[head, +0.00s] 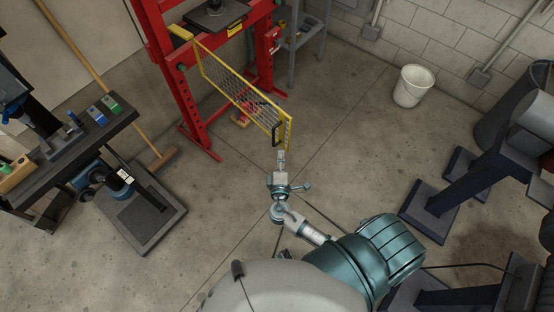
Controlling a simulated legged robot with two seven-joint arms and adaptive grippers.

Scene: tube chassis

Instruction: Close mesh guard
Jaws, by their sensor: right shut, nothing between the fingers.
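The mesh guard (236,90) is a yellow-framed panel with grey mesh. It is hinged on the red press frame (172,75) and stands swung out from it into the room. A dark handle (277,134) sits near the guard's free end. My right gripper (281,156) is just below that end in the picture, shut and empty. I cannot tell whether its fingertips touch the guard's edge. My left gripper is not in view.
A dark workbench (75,140) with tools stands at the left, with a floor scale (140,212) beside it. A broom (100,85) leans there. A white bucket (413,86) stands at the back right. Dark metal stands (450,190) are at the right. The middle floor is clear.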

